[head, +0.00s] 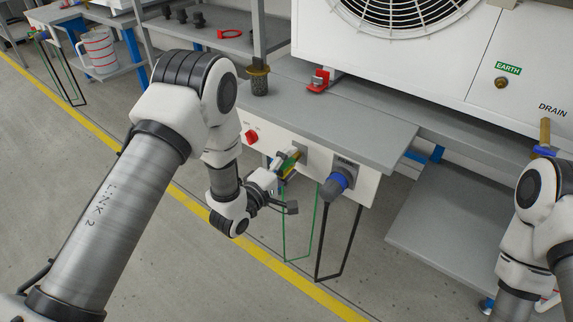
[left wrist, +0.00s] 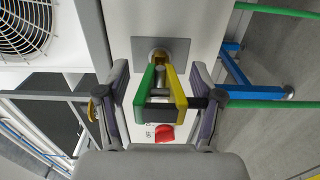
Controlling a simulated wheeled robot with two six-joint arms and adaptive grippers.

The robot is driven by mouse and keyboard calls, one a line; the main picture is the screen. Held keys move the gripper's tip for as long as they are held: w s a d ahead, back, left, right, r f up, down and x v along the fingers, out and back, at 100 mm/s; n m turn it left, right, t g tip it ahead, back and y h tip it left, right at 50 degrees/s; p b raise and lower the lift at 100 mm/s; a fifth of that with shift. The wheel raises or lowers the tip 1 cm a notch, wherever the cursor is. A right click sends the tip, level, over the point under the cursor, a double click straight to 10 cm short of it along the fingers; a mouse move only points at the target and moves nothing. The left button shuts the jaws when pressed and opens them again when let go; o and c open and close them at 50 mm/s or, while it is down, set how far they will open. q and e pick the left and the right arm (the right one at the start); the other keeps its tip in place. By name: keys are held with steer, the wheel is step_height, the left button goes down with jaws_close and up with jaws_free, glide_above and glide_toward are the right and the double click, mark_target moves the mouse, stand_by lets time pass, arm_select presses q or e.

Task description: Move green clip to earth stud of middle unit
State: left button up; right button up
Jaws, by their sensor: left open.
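The green and yellow clip (head: 291,163) sits at a grey plate on the bench's front panel; in the left wrist view the clip (left wrist: 176,92) stands at a round metal post on that plate. My left gripper (head: 284,184) is open around it; in the left wrist view the open fingers (left wrist: 160,105) lie on either side of the clip. I cannot tell whether either finger touches it. A brass earth stud (head: 501,83) is on the white unit (head: 440,50) under a green EARTH label. My right arm shows at the right edge, its gripper out of view.
A red knob (head: 252,136) and a blue plug (head: 335,187) are on the front panel (head: 310,150). Green and black cables hang below. A red clamp (head: 318,81) and a mesh-like cylinder (head: 259,80) stand on the bench. A brass valve (head: 545,135) is near DRAIN.

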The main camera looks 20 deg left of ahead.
mark_target(279, 172)
arm_select(q)
steer(key=shift+p, duration=0.45)
stand_by(1.1)
jaws_close()
stand_by(0.3)
steer(key=shift+p+v, duration=0.75)
steer(key=shift+v, duration=2.25)
